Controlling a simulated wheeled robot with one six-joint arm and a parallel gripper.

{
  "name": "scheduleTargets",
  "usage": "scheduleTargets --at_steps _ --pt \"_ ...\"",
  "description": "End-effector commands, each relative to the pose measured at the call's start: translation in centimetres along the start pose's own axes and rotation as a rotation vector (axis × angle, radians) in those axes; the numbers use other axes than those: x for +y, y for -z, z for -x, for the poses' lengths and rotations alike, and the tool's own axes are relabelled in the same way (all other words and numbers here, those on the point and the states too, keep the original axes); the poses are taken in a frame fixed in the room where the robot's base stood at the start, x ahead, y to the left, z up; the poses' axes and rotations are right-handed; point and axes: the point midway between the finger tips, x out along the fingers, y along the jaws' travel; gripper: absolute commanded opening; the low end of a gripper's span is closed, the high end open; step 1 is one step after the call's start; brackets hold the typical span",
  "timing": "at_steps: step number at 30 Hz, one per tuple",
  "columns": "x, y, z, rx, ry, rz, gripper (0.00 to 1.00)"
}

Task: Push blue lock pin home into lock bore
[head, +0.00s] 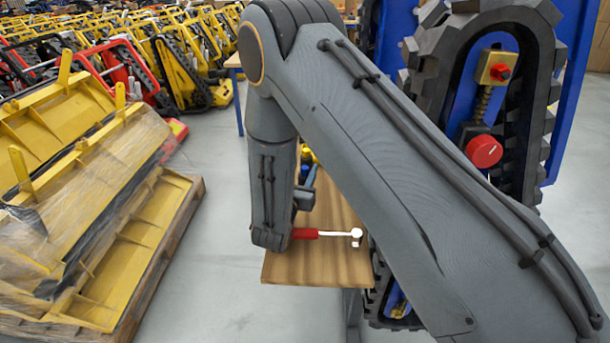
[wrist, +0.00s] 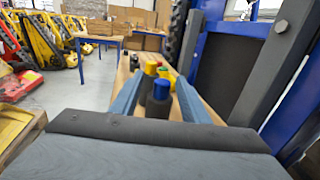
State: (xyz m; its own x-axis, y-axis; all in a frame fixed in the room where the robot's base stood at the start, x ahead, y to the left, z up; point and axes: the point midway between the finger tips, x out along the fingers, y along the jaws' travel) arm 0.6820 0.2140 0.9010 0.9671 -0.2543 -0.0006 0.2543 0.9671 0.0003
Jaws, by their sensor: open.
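A dark pin with a blue cap (wrist: 160,88) stands upright on the wooden bench in the wrist view. My gripper (wrist: 160,77) is open, with one blue-grey finger on each side of this pin. I cannot tell whether the fingers touch it. In the head view my gripper (head: 304,197) is low over the bench, mostly behind my forearm. The tracked carrier (head: 430,60) stands at right, with a yellow block (head: 497,68), a spring and a red knob (head: 484,150) inside its track. I cannot make out the lock bore.
More capped pins, including a yellow one (wrist: 151,68), stand just behind the blue one. A pallet of yellow parts (head: 70,210) stands left, with clear floor between.

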Motion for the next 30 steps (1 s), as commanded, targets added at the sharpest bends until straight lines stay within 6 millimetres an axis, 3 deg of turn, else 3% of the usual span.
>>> scheduleTargets --at_steps 9,18,20,26,30 --pt "-0.5 -0.5 -4.1 -0.001 0.004 0.000 0.42" --pt "-0.4 -0.4 -4.8 0.000 0.002 0.000 0.42" --pt "-0.4 -0.4 -4.8 0.000 0.002 0.000 0.35" --pt "-0.4 -0.4 -4.7 -0.001 0.002 0.000 0.01" --pt "-0.4 -0.4 -4.7 -0.001 0.002 0.000 0.00"
